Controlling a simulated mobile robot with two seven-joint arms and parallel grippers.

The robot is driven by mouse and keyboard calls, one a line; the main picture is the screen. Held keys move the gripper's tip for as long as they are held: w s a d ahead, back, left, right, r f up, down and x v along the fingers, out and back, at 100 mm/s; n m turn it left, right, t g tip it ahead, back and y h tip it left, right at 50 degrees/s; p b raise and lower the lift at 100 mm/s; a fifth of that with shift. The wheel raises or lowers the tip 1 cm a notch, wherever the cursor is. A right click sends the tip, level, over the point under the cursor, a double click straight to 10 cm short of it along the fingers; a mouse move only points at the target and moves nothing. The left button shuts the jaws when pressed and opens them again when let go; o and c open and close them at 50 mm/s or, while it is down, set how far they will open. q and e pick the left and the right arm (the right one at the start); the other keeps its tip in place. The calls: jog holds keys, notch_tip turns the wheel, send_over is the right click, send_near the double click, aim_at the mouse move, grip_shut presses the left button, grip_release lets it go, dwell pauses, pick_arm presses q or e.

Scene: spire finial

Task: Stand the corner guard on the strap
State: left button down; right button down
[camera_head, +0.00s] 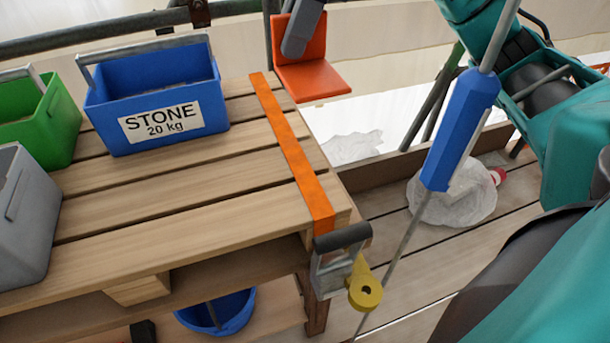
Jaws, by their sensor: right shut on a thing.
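The corner guard (312,80) is an orange L-shaped piece with one upright plate and one flat plate. It is at the top middle, just past the far right corner of the pallet and to the right of the strap. The strap (290,150) is an orange band lying flat across the pallet's right end, down to a metal ratchet (335,265) at the near edge. My right gripper (298,38) reaches in from the top and is shut on the guard's upright plate; its upper part is cut off. The guard looks apart from the strap. My left gripper is out of view.
The pallet (180,185) carries a blue STONE tub (150,95), a green tub (45,125) and a grey tub (22,215) on the left. A slanted pole with a blue sleeve (460,125) stands right. A yellow part (364,290) hangs by the ratchet. A blue bucket (217,312) sits below.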

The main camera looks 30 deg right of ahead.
notch_tip(320, 180, down, 20)
jog(key=b, duration=0.2)
jog(key=shift+r+b, duration=0.15)
jog(key=shift+b, duration=0.25)
jog(key=c, duration=1.1)
grip_release()
jog(key=shift+r, duration=0.15)
jog(key=p+v, duration=0.1)
jog(key=v, duration=1)
jog(key=shift+d+r, duration=0.2)
jog(key=shift+r, duration=0.1)
jog(key=shift+s, duration=0.2)
